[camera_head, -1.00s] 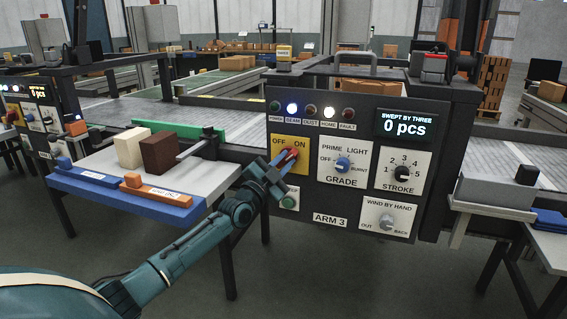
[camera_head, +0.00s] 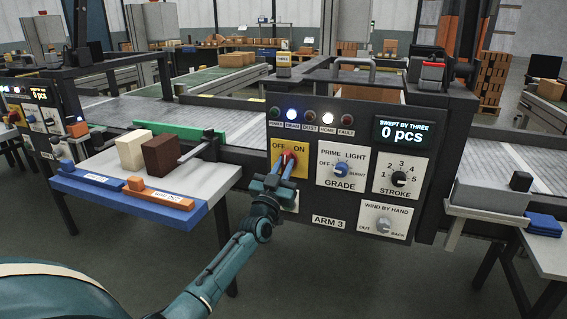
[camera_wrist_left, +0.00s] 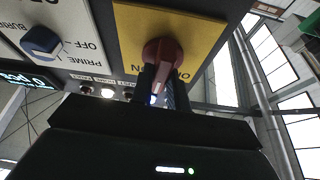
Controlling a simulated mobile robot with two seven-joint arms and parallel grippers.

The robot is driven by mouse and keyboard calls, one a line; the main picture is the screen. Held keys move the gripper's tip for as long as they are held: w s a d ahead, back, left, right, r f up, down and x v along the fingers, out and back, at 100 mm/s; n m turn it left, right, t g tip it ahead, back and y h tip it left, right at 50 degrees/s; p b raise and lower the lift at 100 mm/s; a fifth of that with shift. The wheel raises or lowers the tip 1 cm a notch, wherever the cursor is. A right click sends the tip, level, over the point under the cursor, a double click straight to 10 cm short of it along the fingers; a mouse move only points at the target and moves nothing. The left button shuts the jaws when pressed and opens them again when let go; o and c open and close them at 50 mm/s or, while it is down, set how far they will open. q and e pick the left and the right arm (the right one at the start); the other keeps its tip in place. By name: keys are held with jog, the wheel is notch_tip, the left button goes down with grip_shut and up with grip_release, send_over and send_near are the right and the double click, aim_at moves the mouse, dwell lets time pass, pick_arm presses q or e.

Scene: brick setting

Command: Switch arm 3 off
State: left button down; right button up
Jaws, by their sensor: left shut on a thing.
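The ARM 3 panel (camera_head: 335,222) faces me. Its yellow OFF/ON plate (camera_head: 301,146) carries a red rotary switch (camera_head: 289,158). My left gripper (camera_head: 284,168) comes from below and is shut on the red switch. In the left wrist view the red switch (camera_wrist_left: 163,58) sits between the two dark fingers (camera_wrist_left: 165,90) in front of the yellow plate. The fingers partly hide it, and I cannot tell for sure which word it points to. The BEAM lamp (camera_head: 291,114) and HOME lamp (camera_head: 328,118) are lit white. My right gripper is not in view.
Right of the switch are the GRADE knob (camera_head: 340,170), STROKE knob (camera_head: 398,179) and WIND BY HAND knob (camera_head: 383,223). The display (camera_head: 403,131) reads 0 pcs. A table (camera_head: 218,178) at left holds a cream block (camera_head: 131,153) and a brown block (camera_head: 160,155).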

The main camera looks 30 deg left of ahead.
pick_arm(q)
jog(key=n+y+p, duration=0.1)
jog(key=n, duration=0.2)
jog(key=n+g+y+p, duration=0.1)
jog(key=n+y, duration=0.1)
jog(key=n, duration=0.2)
jog(key=shift+d, duration=0.1)
jog(key=n+g+y+p, duration=0.1)
jog(key=n+y, duration=0.1)
jog(key=n, duration=0.1)
jog(key=shift+g+p, duration=0.3)
jog(key=shift+p, duration=0.05)
jog(key=shift+n+g+p, duration=0.35)
jog(key=shift+n+g, duration=0.05)
jog(key=shift+n, duration=0.7)
jog(key=shift+n+y+p, duration=0.4)
jog(key=shift+n+y, duration=0.1)
jog(key=shift+n, duration=0.4)
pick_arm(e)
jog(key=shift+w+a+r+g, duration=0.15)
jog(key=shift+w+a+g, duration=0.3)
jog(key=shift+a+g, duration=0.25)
pick_arm(q)
jog(key=shift+g, duration=0.3)
jog(key=c, duration=1.4)
grip_release()
jog(key=shift+o, duration=0.2)
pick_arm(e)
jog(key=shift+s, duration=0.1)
